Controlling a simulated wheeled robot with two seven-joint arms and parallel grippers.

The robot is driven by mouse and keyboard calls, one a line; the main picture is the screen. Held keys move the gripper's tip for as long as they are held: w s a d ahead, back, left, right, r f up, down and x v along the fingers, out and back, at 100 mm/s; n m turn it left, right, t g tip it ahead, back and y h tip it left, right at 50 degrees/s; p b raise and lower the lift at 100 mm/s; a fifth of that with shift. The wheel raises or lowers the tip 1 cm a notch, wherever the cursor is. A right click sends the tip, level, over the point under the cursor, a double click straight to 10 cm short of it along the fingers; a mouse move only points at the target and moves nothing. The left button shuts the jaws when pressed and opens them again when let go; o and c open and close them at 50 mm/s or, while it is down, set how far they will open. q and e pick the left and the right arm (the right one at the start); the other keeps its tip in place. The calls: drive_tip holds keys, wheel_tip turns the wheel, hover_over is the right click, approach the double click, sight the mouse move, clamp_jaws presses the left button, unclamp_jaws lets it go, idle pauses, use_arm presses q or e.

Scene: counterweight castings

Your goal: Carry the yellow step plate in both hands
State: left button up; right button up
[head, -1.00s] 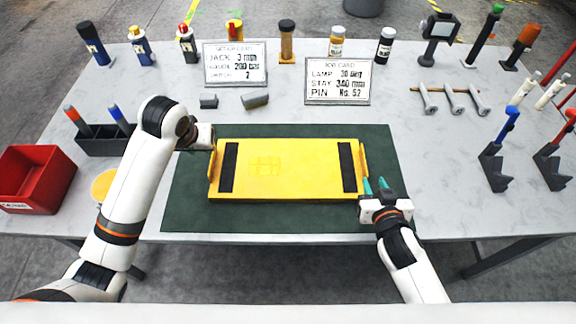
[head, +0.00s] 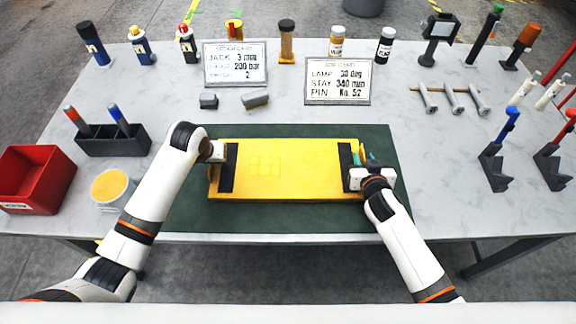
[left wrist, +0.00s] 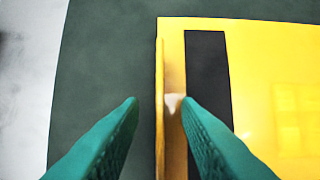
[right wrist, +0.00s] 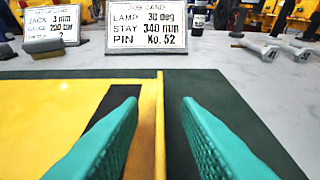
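The yellow step plate (head: 290,185) lies flat on the dark green mat (head: 290,218), with a black strip near each end and an upright lip along each end. My left gripper (left wrist: 158,98) is open, its teal fingers on either side of the plate's left lip (left wrist: 160,70), with gaps showing. In the head view its fingertips are hidden behind its own body. My right gripper (right wrist: 160,100) is open, its fingers on either side of the plate's right lip (right wrist: 160,85), apart from it. It also shows at the plate's right end in the head view (head: 363,160).
Two cards (head: 235,63) (head: 338,82) and two small grey blocks stand behind the mat. A red bin (head: 38,178), a yellow-topped tub (head: 112,188) and a dark pen holder (head: 115,142) are left. Bolts (head: 450,100) and clamp-like tools (head: 492,160) are right.

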use_arm(q)
drive_tip(key=shift+c, duration=0.5)
use_arm(e)
drive_tip(key=shift+c, duration=0.5)
use_arm(q)
clamp_jaws()
use_arm(e)
clamp_jaws()
use_arm(q)
drive_tip(key=shift+r, duration=0.2)
use_arm(e)
drive_tip(key=shift+w+r, duration=0.1)
drive_tip(key=shift+r, duration=0.15)
